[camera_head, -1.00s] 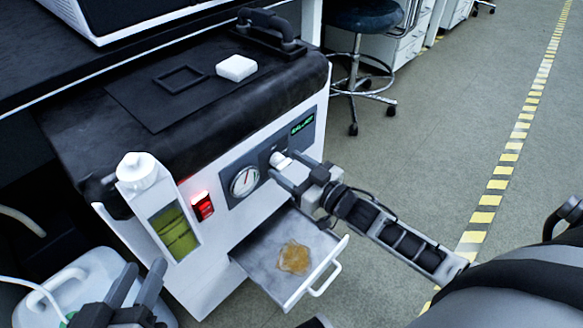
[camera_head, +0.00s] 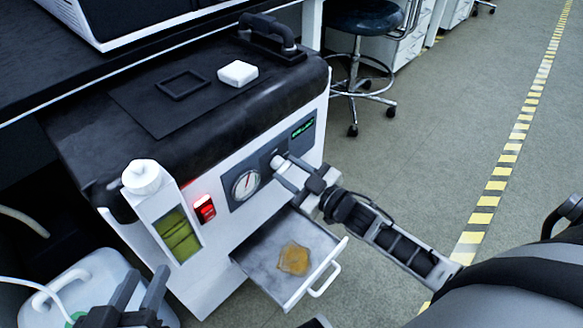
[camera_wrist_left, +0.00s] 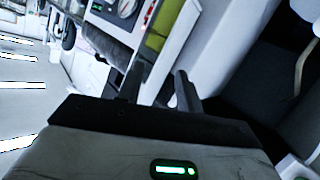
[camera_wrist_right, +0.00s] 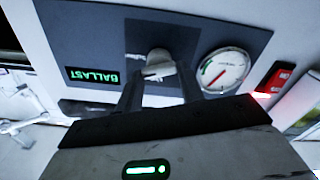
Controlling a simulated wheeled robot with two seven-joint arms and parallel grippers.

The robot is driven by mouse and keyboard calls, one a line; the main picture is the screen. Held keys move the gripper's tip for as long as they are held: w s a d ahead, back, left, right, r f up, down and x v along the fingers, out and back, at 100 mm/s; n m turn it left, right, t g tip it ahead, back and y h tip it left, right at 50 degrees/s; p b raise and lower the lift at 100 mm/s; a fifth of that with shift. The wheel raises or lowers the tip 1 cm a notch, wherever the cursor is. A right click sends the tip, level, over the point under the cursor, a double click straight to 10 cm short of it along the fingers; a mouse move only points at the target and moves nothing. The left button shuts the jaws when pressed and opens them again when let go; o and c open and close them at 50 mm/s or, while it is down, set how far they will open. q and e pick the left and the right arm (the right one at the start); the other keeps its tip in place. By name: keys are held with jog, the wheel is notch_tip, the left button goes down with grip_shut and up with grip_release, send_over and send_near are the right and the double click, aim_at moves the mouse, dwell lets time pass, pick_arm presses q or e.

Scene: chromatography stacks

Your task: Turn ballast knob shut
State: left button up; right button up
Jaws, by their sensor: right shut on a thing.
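The ballast knob (camera_head: 278,162) is a pale knob on the dark front panel of the pump, between the round gauge (camera_head: 245,184) and the lit BALLAST display (camera_head: 303,128). My right gripper (camera_head: 287,170) is shut on it. In the right wrist view the knob (camera_wrist_right: 158,66) sits between the fingers, upside down in that picture, with part of it hidden. My left gripper (camera_head: 142,290) is open and empty at the lower left, in front of the sight glass (camera_head: 178,232). Its parted fingers also show in the left wrist view (camera_wrist_left: 159,88).
An open drip tray (camera_head: 262,287) with an amber stain juts out below the panel. A red lit switch (camera_head: 204,208) is left of the gauge. A white jug (camera_head: 75,285) stands at lower left. A stool (camera_head: 362,50) stands behind; the floor at right is clear.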

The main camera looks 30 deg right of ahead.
jog(key=n, duration=0.2)
jog(key=shift+n+p, duration=0.3)
jog(key=shift+n, duration=0.1)
jog(key=n, duration=0.2)
jog(key=shift+a+n, duration=0.1)
jog(key=shift+n, duration=0.3)
jog(key=n, duration=0.5)
jog(key=shift+s+f, duration=0.1)
jog(key=shift+f, duration=0.1)
jog(key=shift+n, duration=1)
pick_arm(q)
jog(key=shift+s+b, duration=0.1)
jog(key=shift+b, duration=0.25)
pick_arm(e)
jog(key=shift+n, duration=0.6)
pick_arm(q)
jog(key=shift+f, duration=0.15)
pick_arm(e)
jog(key=o, duration=1)
